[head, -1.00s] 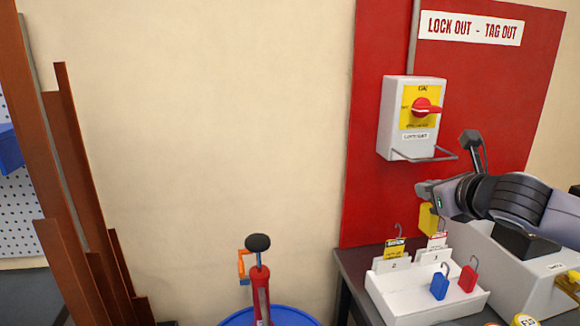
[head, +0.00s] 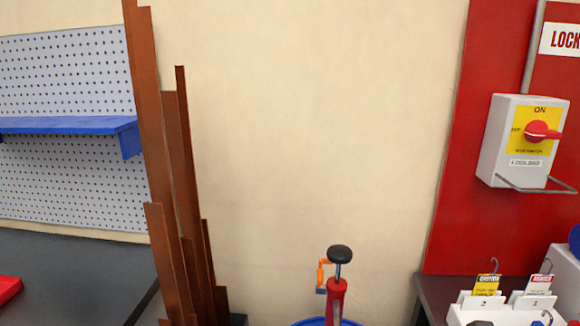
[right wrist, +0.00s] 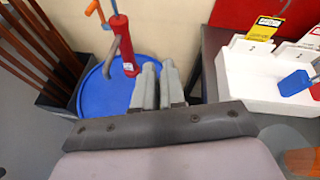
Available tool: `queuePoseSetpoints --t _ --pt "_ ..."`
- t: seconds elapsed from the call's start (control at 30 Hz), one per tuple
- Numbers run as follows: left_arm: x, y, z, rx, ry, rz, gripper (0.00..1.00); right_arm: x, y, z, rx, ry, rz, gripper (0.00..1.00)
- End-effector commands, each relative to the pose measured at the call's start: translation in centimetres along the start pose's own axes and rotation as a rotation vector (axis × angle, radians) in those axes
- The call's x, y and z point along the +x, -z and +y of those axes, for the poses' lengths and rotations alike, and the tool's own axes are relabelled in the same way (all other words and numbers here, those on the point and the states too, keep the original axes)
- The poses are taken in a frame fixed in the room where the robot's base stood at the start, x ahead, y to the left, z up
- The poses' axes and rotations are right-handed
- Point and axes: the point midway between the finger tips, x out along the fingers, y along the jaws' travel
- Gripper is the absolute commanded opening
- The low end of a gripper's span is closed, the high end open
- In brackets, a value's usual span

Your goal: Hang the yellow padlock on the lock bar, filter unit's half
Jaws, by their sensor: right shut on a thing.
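The lock bar (head: 540,190) is a grey wire loop under the white switch box (head: 488,150) at the right of the head view. The box has a yellow plate and a red knob (head: 541,131). My right gripper (right wrist: 158,72) shows only in the right wrist view, fingers close together, above the blue drum. The yellow padlock was at this gripper in the earlier head frame; now it is hidden. My left gripper is in neither view.
A blue drum (right wrist: 115,103) carries a red hand pump (head: 336,300). Brown metal strips (head: 160,130) stand left of it. A white tray (right wrist: 240,85) with tags and a blue padlock (right wrist: 296,82) is at right. A pegboard (head: 60,75) with a blue shelf is far left.

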Motion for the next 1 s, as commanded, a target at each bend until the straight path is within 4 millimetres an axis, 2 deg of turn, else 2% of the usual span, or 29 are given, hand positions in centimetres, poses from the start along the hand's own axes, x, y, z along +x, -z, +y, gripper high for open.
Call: queuePoseSetpoints --t 0.1,0.23,0.43,0.57,0.67,0.77,1.0 --pt "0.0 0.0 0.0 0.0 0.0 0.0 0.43 -0.8 0.2 1.2 0.0 0.0 -0.001 0.0" --pt "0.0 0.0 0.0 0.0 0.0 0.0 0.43 -1.1 0.2 1.6 -0.001 0.003 -0.001 0.0" --pt "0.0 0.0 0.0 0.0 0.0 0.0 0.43 -1.0 0.2 1.5 -0.003 0.004 -0.001 0.0" --pt "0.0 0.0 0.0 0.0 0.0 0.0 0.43 -0.4 0.1 0.5 -0.007 0.007 -0.001 0.0" --pt "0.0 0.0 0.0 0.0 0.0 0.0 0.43 0.6 -0.3 -1.4 -0.007 0.01 -0.003 0.0" --pt "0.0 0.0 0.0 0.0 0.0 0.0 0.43 1.9 -1.2 -4.1 -0.007 0.018 -0.003 0.0" --pt "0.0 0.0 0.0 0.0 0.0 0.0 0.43 3.5 -5.0 -11.9 0.012 0.06 0.003 0.0"
